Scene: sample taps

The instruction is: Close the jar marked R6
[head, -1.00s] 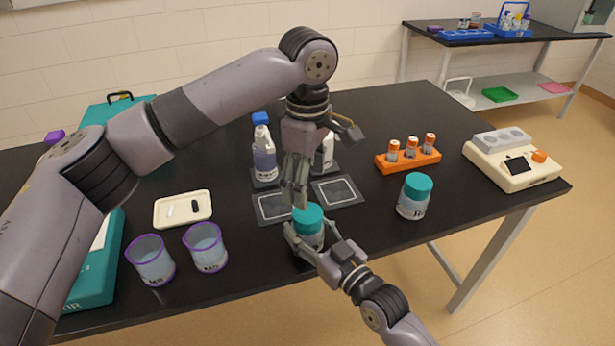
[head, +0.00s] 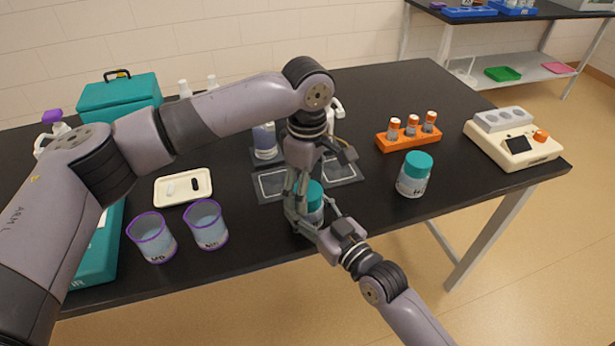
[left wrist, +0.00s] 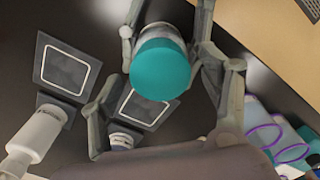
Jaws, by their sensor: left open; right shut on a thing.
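A jar with a teal lid (head: 314,190) stands near the front edge of the bench, its label hidden. The lid also shows in the left wrist view (left wrist: 160,70), sitting on the jar; I cannot tell how tightly. My right gripper (head: 312,218) is shut around the jar's body from the front. My left gripper (head: 298,200) points down at the lid, its open fingers on either side of it, and hides part of it. A second teal-lidded jar (head: 411,184) stands to the right; its label is too small to read surely.
Two purple-rimmed beakers (head: 205,224) and a white tray (head: 183,198) stand left. Dark square mats (head: 343,170) and bottles (head: 265,140) lie behind the held jar. An orange rack (head: 408,140) and a cream device (head: 515,145) are right. Bench around the second jar is clear.

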